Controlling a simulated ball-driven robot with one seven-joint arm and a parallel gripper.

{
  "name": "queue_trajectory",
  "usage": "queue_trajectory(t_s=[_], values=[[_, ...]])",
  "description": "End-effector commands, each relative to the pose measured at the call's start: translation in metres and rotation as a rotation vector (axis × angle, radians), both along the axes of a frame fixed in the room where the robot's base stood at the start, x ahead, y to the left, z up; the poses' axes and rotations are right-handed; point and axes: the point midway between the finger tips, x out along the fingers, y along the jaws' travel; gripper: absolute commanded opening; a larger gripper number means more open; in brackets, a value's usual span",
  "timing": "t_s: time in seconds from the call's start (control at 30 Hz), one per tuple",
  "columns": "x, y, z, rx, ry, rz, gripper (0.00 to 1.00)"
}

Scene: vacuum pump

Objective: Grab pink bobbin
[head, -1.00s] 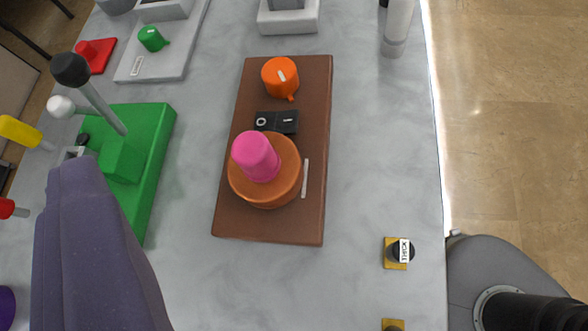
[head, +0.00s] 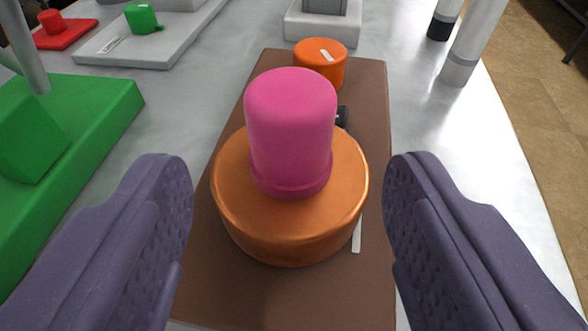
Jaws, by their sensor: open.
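The pink bobbin (head: 290,130) stands upright on a round orange-brown disc (head: 285,235), which sits on a brown board (head: 300,295). My gripper (head: 290,195) is open, with one purple finger to the left of the disc and one to the right. The bobbin is between the fingers in the picture, apart from both, and nothing is held. The bobbin hides most of a black switch (head: 343,115) behind it.
An orange knob (head: 320,62) stands behind the bobbin on the board. A green block (head: 60,140) with a lever lies left. Grey-white cylinders (head: 475,45) stand at the back right. The grey table right of the board is clear.

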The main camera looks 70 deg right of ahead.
Motion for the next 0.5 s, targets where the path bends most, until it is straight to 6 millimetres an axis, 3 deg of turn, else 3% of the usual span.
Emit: queue_trajectory(t_s=[0.5], values=[[0.021,-0.052,-0.017,0.001,-0.001,0.001,0.65]])
